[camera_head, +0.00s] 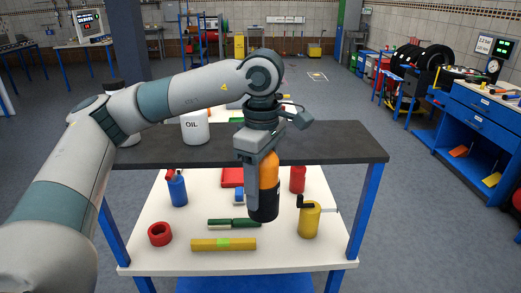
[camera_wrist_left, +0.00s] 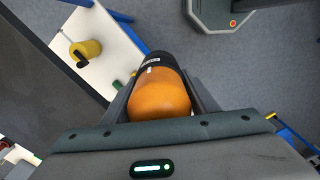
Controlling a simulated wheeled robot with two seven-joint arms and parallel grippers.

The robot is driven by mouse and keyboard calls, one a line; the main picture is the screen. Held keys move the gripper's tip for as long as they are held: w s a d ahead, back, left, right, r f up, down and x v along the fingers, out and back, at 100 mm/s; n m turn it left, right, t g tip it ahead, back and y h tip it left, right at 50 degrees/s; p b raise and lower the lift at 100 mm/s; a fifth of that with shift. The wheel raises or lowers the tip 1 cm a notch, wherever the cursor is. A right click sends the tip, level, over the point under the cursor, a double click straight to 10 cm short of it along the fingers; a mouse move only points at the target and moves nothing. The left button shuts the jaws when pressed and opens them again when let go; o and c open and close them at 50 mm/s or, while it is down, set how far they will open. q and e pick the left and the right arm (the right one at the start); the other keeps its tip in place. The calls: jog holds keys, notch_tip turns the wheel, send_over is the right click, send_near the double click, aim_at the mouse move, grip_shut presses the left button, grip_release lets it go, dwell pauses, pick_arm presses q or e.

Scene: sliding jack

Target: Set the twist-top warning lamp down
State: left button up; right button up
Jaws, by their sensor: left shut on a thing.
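The twist-top warning lamp (camera_head: 268,172) has an orange top and a black base. My left gripper (camera_head: 254,180) is shut on it and holds it upright, base down, over the white lower tabletop (camera_head: 140,252) in the head view. In the left wrist view the lamp's orange top (camera_wrist_left: 160,97) is between the two fingers of my left gripper (camera_wrist_left: 162,104), its black base away from the camera. How far the base is above the tabletop I cannot tell. The near finger covers part of the lamp in the head view. My right gripper is not in view.
A yellow can with a black handle (camera_head: 309,220) stands close right of the lamp. A yellow bar (camera_head: 207,245), green pieces (camera_head: 222,224), a red ring (camera_head: 160,235) and a blue bottle (camera_head: 177,190) are to the left. A dark upper shelf (camera_head: 335,146) with an oil container (camera_head: 194,130) is behind.

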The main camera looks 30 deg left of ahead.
pick_arm(q)
jog(key=s+f+m, duration=0.2)
jog(key=f+m, duration=0.4)
jog(key=f, duration=0.5)
jog(key=s+f+m, duration=0.2)
jog(key=f+m, duration=0.3)
jog(key=f, duration=0.7)
jog(key=s+d+f+m, duration=0.5)
jog(key=d+f+m, duration=0.2)
jog(key=f, duration=0.1)
jog(key=shift+f+m, duration=0.3)
jog(key=shift+m, duration=0.1)
jog(key=shift+d, duration=0.2)
